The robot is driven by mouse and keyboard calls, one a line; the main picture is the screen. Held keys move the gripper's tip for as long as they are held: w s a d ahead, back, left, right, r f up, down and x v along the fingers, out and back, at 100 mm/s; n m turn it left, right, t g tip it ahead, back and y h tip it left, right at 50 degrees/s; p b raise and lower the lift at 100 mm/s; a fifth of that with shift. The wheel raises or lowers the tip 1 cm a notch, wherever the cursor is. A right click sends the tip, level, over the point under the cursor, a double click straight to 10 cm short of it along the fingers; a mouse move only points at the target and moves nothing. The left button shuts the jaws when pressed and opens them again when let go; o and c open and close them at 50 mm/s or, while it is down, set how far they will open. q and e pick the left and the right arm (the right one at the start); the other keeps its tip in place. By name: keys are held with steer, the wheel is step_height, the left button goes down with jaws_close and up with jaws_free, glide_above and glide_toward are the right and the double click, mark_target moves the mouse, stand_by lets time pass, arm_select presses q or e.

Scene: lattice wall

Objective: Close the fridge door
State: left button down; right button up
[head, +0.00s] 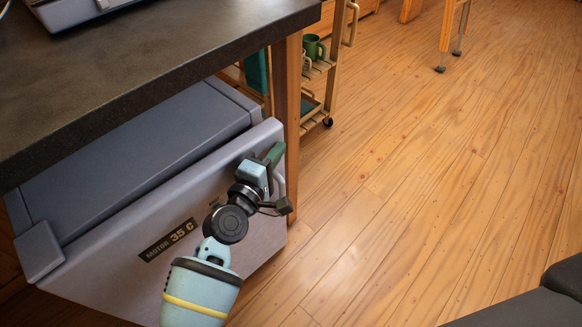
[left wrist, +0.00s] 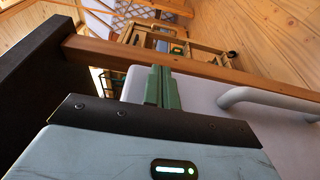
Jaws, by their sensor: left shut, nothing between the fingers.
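The fridge (head: 135,160) is a grey-lavender box under the dark counter. Its door (head: 120,265) faces the room and bears a "MOTOR 35 C" label. The pale handle (head: 280,183) is at the door's right end and also shows in the left wrist view (left wrist: 270,97). My left gripper (head: 273,154) is shut and empty, its green fingers at the door's upper right corner, beside the handle and not around it. The fingers also show in the left wrist view (left wrist: 163,88). My right gripper is out of view.
The dark counter (head: 150,65) overhangs the fridge. A wooden post (head: 288,85) stands just right of it. A wooden cart (head: 322,85) with a green mug (head: 313,47) stands behind. The wooden floor (head: 410,180) to the right is clear. A dark grey object (head: 545,300) sits at bottom right.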

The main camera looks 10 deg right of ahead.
mark_target(261, 153)
arm_select(q)
steer(key=shift+w+a+n+t+y, duration=0.25)
steer(key=shift+w+a, duration=0.1)
steer(key=shift+w, duration=0.35)
steer(key=shift+w+a+n+t+y, duration=0.15)
steer(key=shift+w+a+y, duration=0.15)
steer(key=shift+w, duration=0.35)
steer(key=shift+w+r, duration=0.1)
steer(key=shift+a+r, duration=0.1)
steer(key=shift+a, duration=0.05)
